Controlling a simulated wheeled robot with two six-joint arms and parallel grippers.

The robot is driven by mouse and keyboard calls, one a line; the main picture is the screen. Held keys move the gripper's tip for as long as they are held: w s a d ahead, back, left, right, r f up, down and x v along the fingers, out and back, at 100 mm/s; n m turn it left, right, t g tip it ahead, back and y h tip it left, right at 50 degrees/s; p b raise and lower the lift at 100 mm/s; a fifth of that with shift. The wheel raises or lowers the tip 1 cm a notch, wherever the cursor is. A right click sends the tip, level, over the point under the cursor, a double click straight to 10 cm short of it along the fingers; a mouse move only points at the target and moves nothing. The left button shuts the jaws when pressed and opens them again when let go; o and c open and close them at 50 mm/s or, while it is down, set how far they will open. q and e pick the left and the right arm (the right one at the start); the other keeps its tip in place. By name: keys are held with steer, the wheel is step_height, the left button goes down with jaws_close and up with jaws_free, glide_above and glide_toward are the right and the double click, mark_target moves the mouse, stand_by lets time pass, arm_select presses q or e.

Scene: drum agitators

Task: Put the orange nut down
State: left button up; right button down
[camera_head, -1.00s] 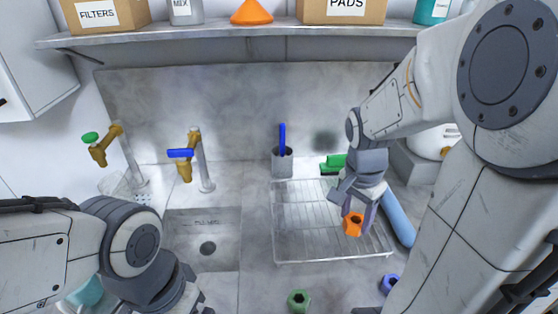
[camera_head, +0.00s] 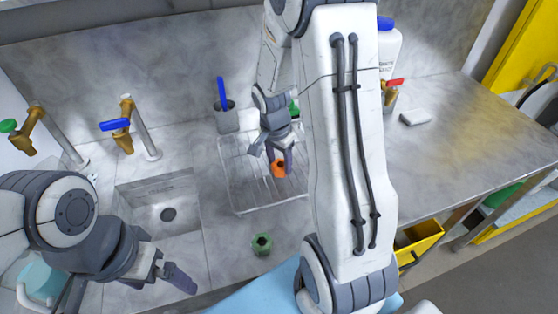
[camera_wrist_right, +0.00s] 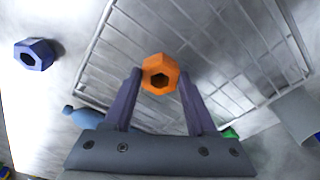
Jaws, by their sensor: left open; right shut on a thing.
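The orange nut (camera_head: 279,169) is between the fingers of my right gripper (camera_head: 279,160), over the wire drying rack (camera_head: 237,190). In the right wrist view the orange nut (camera_wrist_right: 160,74) sits at the tips of my right gripper (camera_wrist_right: 160,85), which is shut on it. The rack wires (camera_wrist_right: 110,62) show behind it; I cannot tell whether the nut touches them. My left gripper (camera_head: 172,270) is open and empty, low in front of the sink.
A blue-purple nut (camera_wrist_right: 34,55) shows in the right wrist view. The sink (camera_head: 160,190) lies left of the rack. A cup with a blue brush (camera_head: 226,117) stands behind the rack. The right counter (camera_head: 470,140) is mostly clear.

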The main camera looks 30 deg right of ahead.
mark_target(276, 168)
steer(key=c, duration=0.6)
jaws_free()
steer(key=shift+f, duration=0.2)
steer(key=o, duration=0.4)
steer(key=shift+r, duration=0.1)
steer(key=shift+r, duration=0.35)
step_height(276, 168, up, 12)
steer(key=a, duration=0.1)
steer(key=shift+s+a+f, duration=0.2)
steer(key=shift+s, duration=0.05)
